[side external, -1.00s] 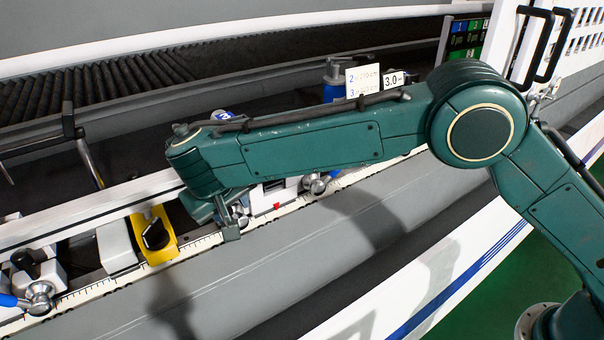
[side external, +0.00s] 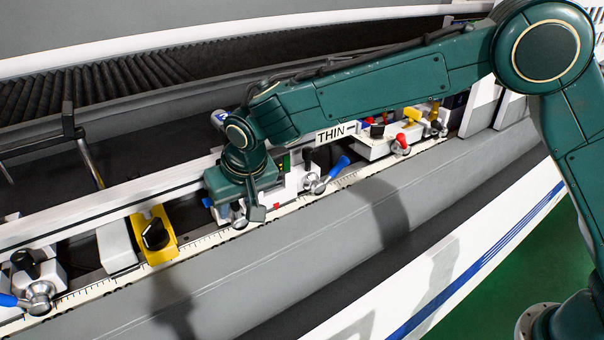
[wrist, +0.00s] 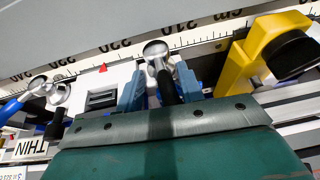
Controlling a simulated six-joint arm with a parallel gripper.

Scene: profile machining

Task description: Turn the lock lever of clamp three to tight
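My gripper (side external: 240,214) points down over the ruler rail. In the wrist view its two blue-grey fingers (wrist: 160,90) stand apart, one on each side of a lever with a round silver hub (wrist: 156,50) and a black handle (wrist: 167,84). The fingers look open around the handle; I cannot tell if either touches it. Beside it is a white clamp body (wrist: 103,88) with a red pointer (wrist: 103,68). I cannot read a clamp number there. In the side view my gripper hides most of this lever.
A blue-handled lever (side external: 337,168) stands just right of my gripper and also shows in the wrist view (wrist: 17,105). A yellow clamp with a black knob (side external: 154,235) is to the left. A red-knobbed lever (side external: 401,143) sits farther right. The grey front surface (side external: 300,240) is clear.

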